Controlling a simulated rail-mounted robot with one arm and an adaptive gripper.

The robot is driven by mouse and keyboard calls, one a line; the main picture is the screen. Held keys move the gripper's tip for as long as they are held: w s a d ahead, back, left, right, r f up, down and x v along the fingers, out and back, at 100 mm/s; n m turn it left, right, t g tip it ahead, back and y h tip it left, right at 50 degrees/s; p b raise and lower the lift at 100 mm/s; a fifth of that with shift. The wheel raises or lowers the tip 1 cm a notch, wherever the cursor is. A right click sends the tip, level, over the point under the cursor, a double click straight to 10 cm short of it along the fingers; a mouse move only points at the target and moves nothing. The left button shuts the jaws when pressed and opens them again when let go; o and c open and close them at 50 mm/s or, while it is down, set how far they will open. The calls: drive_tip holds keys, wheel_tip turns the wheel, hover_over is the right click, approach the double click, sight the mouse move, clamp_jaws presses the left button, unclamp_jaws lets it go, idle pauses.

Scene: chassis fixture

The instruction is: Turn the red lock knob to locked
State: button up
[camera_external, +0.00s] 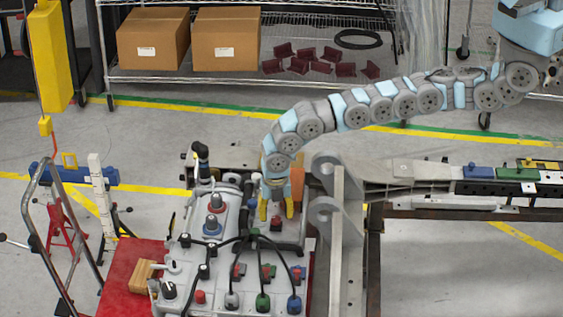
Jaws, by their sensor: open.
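My gripper (276,208) points down with its yellow fingertips spread apart over the back right part of the grey fixture panel (190,262). A small dark red part (276,223) shows just below and between the fingertips; it may be the red lock knob, but it is too small to make out its shape or its turned position. I cannot tell whether the fingers touch it or stand around it. Nothing shows held in the gripper.
Black cables and several plugs, including a green one (263,302) and a blue one (294,304), cover the panel's front. A dark upright handle (201,160) stands at its back left. A grey metal bracket (342,215) rises close on the gripper's right. A red surface (125,272) lies left.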

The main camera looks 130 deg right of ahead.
drive_tip(key=shift+f, duration=0.9)
clamp_jaws()
